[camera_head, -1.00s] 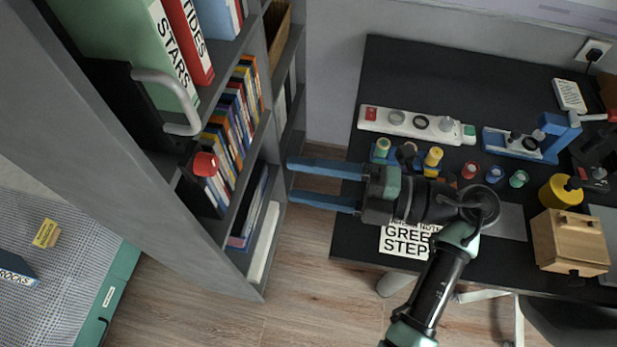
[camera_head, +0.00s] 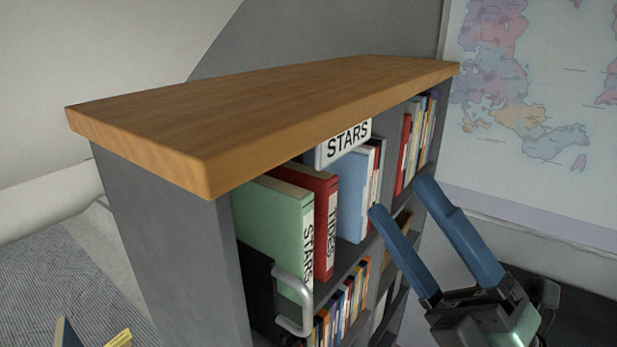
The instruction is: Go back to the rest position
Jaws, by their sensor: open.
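My gripper (camera_head: 398,200) is at the lower right of the head view, with its two blue fingers spread apart and nothing between them. The fingers point up and to the left, in front of the right part of the bookshelf (camera_head: 170,230). I cannot tell whether a finger touches the shelf. The rest of my arm is below the picture's edge.
The bookshelf has a wooden top (camera_head: 260,110) and a STARS label (camera_head: 348,143). It holds a green STARS binder (camera_head: 270,222), a red binder (camera_head: 318,205) and other books. A metal handle (camera_head: 293,300) sticks out below. A map (camera_head: 540,100) hangs behind, right.

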